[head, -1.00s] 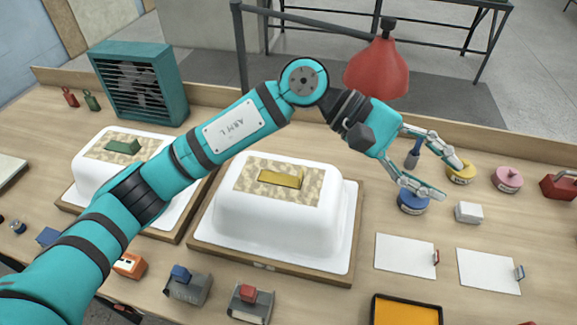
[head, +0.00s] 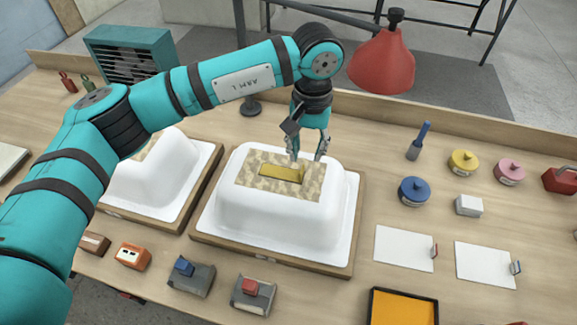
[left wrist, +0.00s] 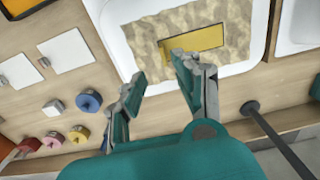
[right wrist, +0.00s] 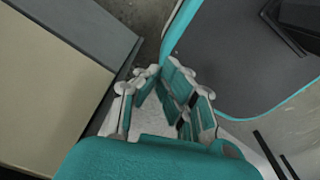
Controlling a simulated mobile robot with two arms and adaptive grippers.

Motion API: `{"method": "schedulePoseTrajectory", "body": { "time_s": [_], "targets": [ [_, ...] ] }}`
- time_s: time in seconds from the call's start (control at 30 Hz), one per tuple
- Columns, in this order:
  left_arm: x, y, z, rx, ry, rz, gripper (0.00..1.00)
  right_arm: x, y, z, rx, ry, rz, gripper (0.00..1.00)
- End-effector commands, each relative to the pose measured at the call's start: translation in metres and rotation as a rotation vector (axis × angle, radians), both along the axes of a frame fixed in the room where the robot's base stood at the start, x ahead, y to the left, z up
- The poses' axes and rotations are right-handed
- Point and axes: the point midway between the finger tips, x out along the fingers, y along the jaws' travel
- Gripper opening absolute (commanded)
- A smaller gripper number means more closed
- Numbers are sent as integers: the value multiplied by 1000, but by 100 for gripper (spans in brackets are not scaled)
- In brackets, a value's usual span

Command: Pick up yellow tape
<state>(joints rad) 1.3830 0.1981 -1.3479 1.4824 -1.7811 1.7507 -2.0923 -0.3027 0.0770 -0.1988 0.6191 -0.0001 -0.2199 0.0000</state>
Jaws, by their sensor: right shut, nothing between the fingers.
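The yellow tape (head: 282,173) is a flat strip on the tan speckled patch (head: 250,183) on top of the white tub shell (head: 265,215). It also shows in the left wrist view (left wrist: 203,38), partly behind a fingertip. My left gripper (head: 307,157) is open and points down just above the far right end of the tape. In the left wrist view its fingers (left wrist: 158,70) are spread with nothing between them. Contact with the tape cannot be told. My right gripper (right wrist: 163,75) is shut and empty, away from the tape, and shows only in its wrist view.
A second white tub shell (head: 150,185) stands to the left, partly behind my left arm. A red lamp (head: 382,62) hangs behind. Blue (head: 414,191), yellow (head: 463,162) and pink (head: 510,170) round tins stand to the right. Small blocks line the front edge.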

Motion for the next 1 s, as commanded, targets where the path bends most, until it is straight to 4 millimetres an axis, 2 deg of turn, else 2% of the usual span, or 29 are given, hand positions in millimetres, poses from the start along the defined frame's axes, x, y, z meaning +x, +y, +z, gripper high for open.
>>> {"method": "schedulePoseTrajectory", "body": {
  "time_s": [0.1,0.27,0.37,0.47,0.6,0.87,0.9,1.0],
  "targets": [
    [0,0,-13,-1,1,0,33,0,1,7,1,0,0,0],
    [1,1,-22,0,1,0,33,1,1,11,1,-1,0,0],
    [2,3,-32,0,4,2,33,1,1,22,0,-1,0,0],
    [5,6,-47,0,5,1,33,2,1,34,0,-2,1,0],
    [6,6,-65,-1,2,1,33,2,0,37,0,-3,1,0],
    [6,6,-72,-1,0,0,33,3,-2,36,-3,-4,3,0],
    [6,6,-72,-1,0,0,31,3,-2,36,-3,-4,3,0],
    [6,6,-72,-1,0,0,18,3,-3,36,-4,-3,4,0]
  ]
}}
